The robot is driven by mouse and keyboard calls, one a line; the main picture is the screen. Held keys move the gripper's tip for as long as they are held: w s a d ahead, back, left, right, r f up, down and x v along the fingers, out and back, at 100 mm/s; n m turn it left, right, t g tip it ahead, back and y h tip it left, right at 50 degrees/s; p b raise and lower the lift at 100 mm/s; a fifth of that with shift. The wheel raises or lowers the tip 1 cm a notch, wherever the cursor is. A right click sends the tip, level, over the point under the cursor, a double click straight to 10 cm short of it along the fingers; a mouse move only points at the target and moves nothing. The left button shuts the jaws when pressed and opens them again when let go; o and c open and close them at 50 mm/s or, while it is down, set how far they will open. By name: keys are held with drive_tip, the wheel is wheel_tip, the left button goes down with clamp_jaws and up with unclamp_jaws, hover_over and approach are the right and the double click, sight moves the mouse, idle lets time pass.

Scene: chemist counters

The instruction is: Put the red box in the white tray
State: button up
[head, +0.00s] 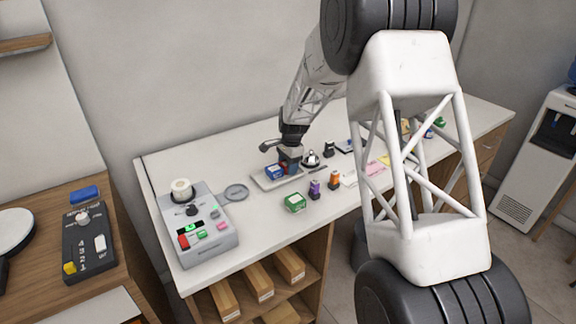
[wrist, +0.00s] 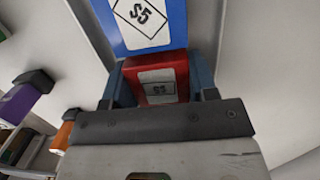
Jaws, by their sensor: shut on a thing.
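In the wrist view the box sits between the two fingers of my gripper (wrist: 160,85). In the head view my gripper hides most of the red box, at the white tray (head: 264,185). A blue box (head: 275,172) lies in the tray, just left of my gripper. The blue box also shows in the wrist view (wrist: 148,20), right beside the red one. I cannot tell whether the red box touches the tray floor.
A green box (head: 294,203), a purple bottle (head: 315,189) and an orange bottle (head: 334,180) stand on the counter in front of the tray.

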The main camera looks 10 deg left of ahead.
drive_tip(key=o, duration=1)
drive_tip(key=shift+r, duration=0.1)
wheel_tip(320, 180, up, 12)
drive_tip(key=w+d, duration=0.1)
idle(0.7)
